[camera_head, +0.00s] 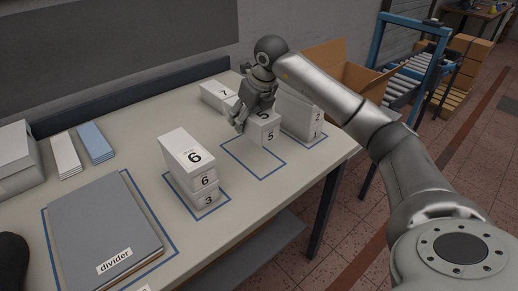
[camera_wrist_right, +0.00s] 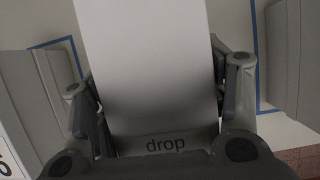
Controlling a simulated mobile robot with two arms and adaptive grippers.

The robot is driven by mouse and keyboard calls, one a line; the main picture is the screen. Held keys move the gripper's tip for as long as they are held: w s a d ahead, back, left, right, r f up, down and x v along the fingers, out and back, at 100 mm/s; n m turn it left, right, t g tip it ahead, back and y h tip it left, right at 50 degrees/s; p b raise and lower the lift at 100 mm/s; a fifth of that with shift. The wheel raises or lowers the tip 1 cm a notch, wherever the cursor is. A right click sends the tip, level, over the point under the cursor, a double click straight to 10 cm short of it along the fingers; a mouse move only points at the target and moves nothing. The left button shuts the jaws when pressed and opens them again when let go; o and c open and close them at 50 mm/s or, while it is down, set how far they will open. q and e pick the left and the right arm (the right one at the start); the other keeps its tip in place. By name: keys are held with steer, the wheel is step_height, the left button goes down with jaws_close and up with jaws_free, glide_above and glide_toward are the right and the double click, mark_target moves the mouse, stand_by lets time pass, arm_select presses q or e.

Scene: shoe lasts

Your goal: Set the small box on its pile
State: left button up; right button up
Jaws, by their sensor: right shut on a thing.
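A small white box marked 5 (camera_head: 264,131) is in my right gripper (camera_head: 243,117). The gripper is shut on it, and in the right wrist view the white box (camera_wrist_right: 150,65) fills the space between the fingers. The box is near the back right of an empty blue outline (camera_head: 253,172); I cannot tell whether it touches the table. To the left, a pile of white boxes marked 6 and 3 (camera_head: 208,198) stands in its own outline. To the right, a pile marked 2 and 1 (camera_head: 306,126) stands close beside the held box.
A white box marked 7 (camera_head: 218,96) is behind my right gripper. A grey folder marked divider (camera_head: 100,225) lies at the front left, with white (camera_head: 65,155) and blue (camera_head: 95,142) flat items behind it. An open carton (camera_head: 335,68) stands beyond the right pile.

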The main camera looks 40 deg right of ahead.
mark_target(260, 115)
steer(key=f, duration=0.4)
steer(key=shift+s+a+f, duration=0.1)
steer(key=shift+a+f, duration=0.1)
steer(key=shift+f, duration=0.1)
step_height(260, 115, down, 4)
steer(key=shift+f+p, duration=0.15)
steer(key=shift+p, duration=0.25)
steer(key=shift+f, duration=0.3)
steer(key=shift+c, duration=0.2)
steer(key=o, duration=1.2)
steer(key=shift+r, duration=0.1)
steer(key=shift+d+r, duration=0.1)
steer(key=shift+r, duration=0.15)
steer(key=v, duration=1.1)
steer(key=shift+s+r+b, duration=0.2)
steer(key=shift+r+b, duration=0.1)
steer(key=shift+b, duration=0.1)
